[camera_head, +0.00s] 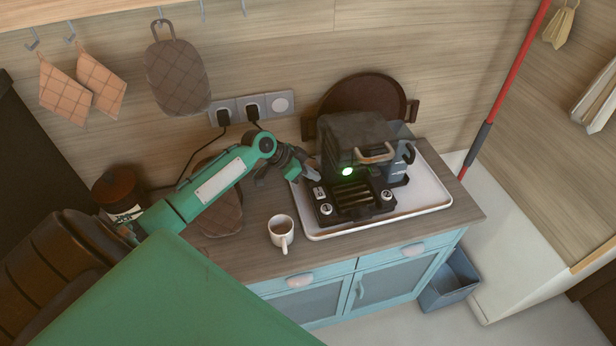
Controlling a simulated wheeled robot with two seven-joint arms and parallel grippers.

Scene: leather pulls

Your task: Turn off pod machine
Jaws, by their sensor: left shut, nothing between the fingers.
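The pod machine (350,135) is dark and stands on a white tray (425,192) on the counter. A green light (347,171) glows on its front. Pale round knobs or buttons show at both front corners, beside a dark slatted grate (352,204). My left gripper (312,174) is shut and empty. Its fingertips are close to the machine's left front side, near the left controls; I cannot tell whether they touch. My right gripper does not show.
A white mug (281,231) with a brown drink stands in front of the tray. A wall socket strip (251,106) with two plugs is behind my left arm. A round brown pan (362,96) leans behind the machine. A dark jar (119,192) stands at the left.

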